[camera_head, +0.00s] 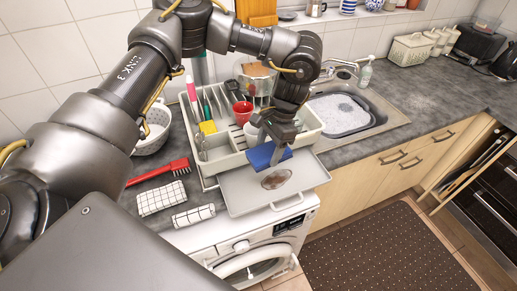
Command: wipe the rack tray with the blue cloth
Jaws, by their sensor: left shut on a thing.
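The rack tray (236,194) is a flat grey tray that sticks out in front of the white dish rack (223,160), over the front edge of the worktop. A brownish, wet-looking oval patch (276,179) lies on it, right of its middle. My left gripper (279,148) points down at the front of the rack and is shut on the blue cloth (262,156). The cloth is at the back of the tray, just behind the patch. I cannot tell whether it touches the tray. My right gripper is not in view.
The rack holds a red cup (242,112), utensils and a glass jug. A red brush (160,172) and checked cloths (161,198) lie on the left. A white colander (153,130) stands behind them. The sink (345,112) with suds is on the right. A washing machine (262,246) stands below.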

